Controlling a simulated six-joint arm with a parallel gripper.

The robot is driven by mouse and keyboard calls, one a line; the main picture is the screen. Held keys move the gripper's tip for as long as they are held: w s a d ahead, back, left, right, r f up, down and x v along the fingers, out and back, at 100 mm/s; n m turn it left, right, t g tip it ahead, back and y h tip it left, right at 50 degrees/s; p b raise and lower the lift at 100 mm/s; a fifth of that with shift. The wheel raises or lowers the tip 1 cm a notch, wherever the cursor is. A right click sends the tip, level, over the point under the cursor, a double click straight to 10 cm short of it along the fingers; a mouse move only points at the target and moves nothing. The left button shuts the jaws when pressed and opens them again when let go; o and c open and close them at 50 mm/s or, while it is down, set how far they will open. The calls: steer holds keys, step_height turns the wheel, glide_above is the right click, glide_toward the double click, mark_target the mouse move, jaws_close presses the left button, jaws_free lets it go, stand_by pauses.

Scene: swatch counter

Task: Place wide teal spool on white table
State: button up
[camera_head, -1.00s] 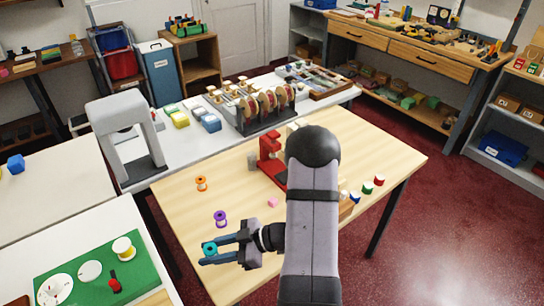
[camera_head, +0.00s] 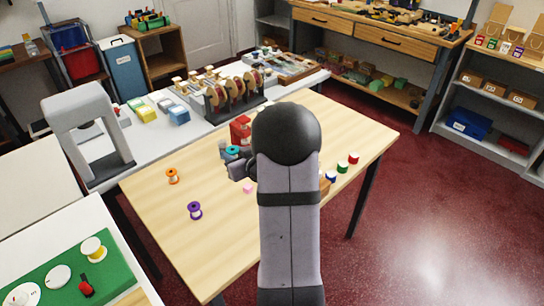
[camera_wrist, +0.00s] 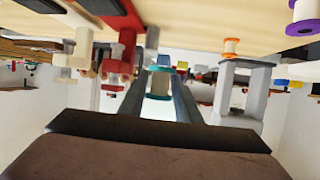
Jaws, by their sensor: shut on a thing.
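The wide teal spool (camera_head: 232,150) is held between the fingers of my gripper (camera_head: 235,158). My gripper is shut on it above the far part of the wooden table, partly hidden by my arm. In the wrist view, the spool (camera_wrist: 159,84) sits upside down in the picture between the two fingers, with teal rims and a pale middle. Several white tables show: a long one (camera_head: 160,150) behind the wooden table, one (camera_head: 40,165) at the left, and one (camera_head: 40,232) at the lower left.
A red device (camera_head: 240,128) stands close behind the spool. A grey arch (camera_head: 85,125) and spool rack (camera_head: 228,92) stand on the long white table.

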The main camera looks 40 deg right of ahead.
mark_target(240, 184)
steer(key=shift+s+d+f+m+h, duration=0.3)
steer(key=shift+d+f+m+h, duration=0.1)
steer(key=shift+f, duration=0.1)
steer(key=shift+f+p, duration=0.3)
steer(key=shift+f, duration=4.65)
steer(key=shift+f, duration=0.1)
steer(key=shift+f, duration=0.15)
steer(key=o, duration=1.1)
